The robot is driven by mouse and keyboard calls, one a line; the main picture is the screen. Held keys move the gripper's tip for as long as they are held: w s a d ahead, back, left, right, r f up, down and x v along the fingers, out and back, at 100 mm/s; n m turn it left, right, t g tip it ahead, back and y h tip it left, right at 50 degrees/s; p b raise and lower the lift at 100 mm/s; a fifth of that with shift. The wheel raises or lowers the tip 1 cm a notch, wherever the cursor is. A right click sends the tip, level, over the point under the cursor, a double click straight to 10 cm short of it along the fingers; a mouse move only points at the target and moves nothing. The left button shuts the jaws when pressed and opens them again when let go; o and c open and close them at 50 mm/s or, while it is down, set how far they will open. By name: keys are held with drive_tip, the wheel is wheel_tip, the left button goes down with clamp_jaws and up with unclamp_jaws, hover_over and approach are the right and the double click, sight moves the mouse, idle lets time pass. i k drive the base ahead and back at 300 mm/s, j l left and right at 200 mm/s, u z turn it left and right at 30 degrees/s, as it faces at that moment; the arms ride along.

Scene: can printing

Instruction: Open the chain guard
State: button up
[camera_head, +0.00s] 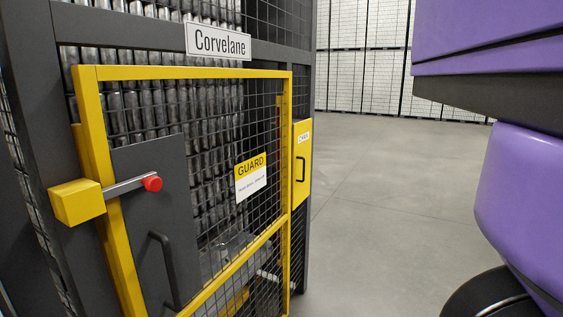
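A small yellow panel (302,165) with a partly legible label that seems to read "CHAIN" is on the right side of the caged machine. It has a black handle (300,169) and looks closed. Left of it is a larger mesh door with a yellow frame (180,72) and a "GUARD" sign (250,177). A grey lever with a red knob (152,183) runs from a yellow block (77,202) across the dark plate (150,165) on this door. A dark bar handle (164,268) is below it. My gripper is not in view.
A "Corvelane" sign (218,42) hangs above the mesh door. Rows of cans (165,110) stand behind the mesh. Open grey floor (400,170) lies to the right, with stacked pallets (360,60) at the back. Large purple and black parts block the right edge.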

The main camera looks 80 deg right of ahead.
sight(301, 130)
drive_tip(key=z, duration=2.05)
drive_tip(key=i+j+z, duration=0.1)
drive_tip(key=i+j, duration=0.25)
drive_tip(key=i, duration=0.15)
drive_tip(key=i+j+z, duration=0.1)
drive_tip(key=i+j, duration=0.35)
drive_tip(key=i, duration=0.1)
